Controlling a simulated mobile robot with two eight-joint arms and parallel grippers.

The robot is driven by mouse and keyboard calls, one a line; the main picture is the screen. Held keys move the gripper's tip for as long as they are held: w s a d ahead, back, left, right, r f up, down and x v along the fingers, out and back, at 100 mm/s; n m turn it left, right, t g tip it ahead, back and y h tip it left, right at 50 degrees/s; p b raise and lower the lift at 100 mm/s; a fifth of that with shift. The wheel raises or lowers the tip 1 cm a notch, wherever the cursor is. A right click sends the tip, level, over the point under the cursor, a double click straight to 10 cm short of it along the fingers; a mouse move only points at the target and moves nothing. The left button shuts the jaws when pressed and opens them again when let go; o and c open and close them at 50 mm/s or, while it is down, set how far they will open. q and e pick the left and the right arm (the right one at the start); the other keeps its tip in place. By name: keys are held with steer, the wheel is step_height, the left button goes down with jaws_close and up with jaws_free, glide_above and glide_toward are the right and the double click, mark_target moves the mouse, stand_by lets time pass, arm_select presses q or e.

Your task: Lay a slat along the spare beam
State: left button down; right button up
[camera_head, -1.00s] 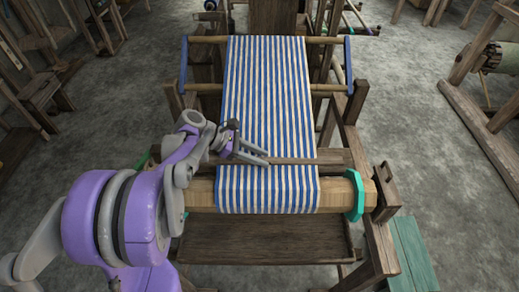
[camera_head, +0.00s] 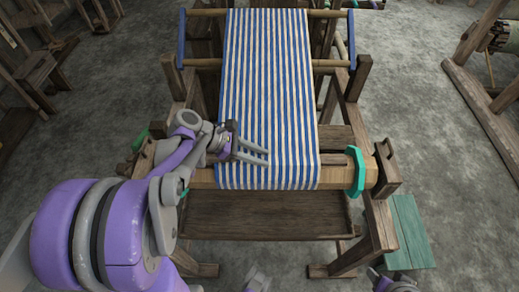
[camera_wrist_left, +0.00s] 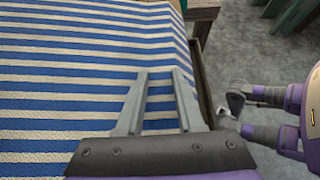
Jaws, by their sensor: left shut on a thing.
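My left gripper (camera_head: 266,157) is low over the striped blue and white cloth (camera_head: 268,90), its fingers pointing right. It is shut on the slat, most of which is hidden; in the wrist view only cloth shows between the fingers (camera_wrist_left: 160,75). A narrow dark strip (camera_head: 331,160), perhaps the slat's end, shows just right of the cloth along the front beam (camera_head: 335,174). I cannot tell whether it touches the beam. The cloth hangs over that beam. Grey and purple parts of mine show at the bottom edge; the right gripper's jaws are not clear.
A teal ring (camera_head: 355,171) sits near the beam's right end, by a wooden bracket (camera_head: 386,167). A wide lower board (camera_head: 265,214) lies in front. A green bench (camera_head: 408,232) stands at the lower right. The grey floor on the right is mostly clear.

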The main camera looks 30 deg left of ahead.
arm_select(q)
steer(key=shift+s+d, duration=0.1)
steer(key=shift+s, duration=0.05)
steer(key=shift+c, duration=2.3)
jaws_free()
steer(key=v, duration=1)
steer(key=shift+s+a+r+p, duration=0.2)
steer(key=shift+a+p, duration=0.1)
steer(key=shift+p, duration=0.1)
steer(key=shift+w+d, duration=0.1)
